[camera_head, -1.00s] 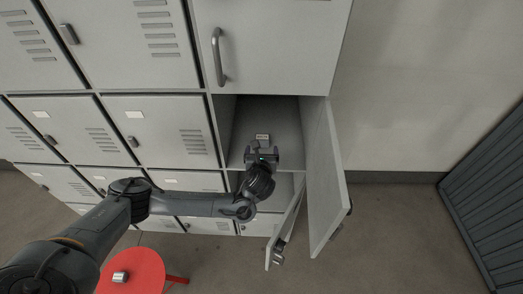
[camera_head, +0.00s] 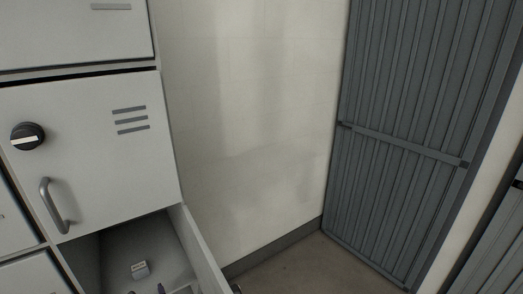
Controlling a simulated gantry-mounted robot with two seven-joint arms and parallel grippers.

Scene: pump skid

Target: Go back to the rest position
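Only a sliver of what may be my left gripper (camera_head: 160,288) shows, as small dark parts at the bottom edge inside the open locker compartment (camera_head: 105,250). The rest of that arm is below the picture, and I cannot tell whether its fingers are open or shut. A small pale labelled block (camera_head: 140,269) sits in the compartment, just beyond these dark parts. My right gripper is not in view.
The compartment's door (camera_head: 204,255) stands open on its right side. Above it is a closed locker door (camera_head: 100,150) with a black knob (camera_head: 27,136) and a grey handle (camera_head: 54,206). A bare wall (camera_head: 250,130) and grey slatted panel (camera_head: 410,130) are to the right.

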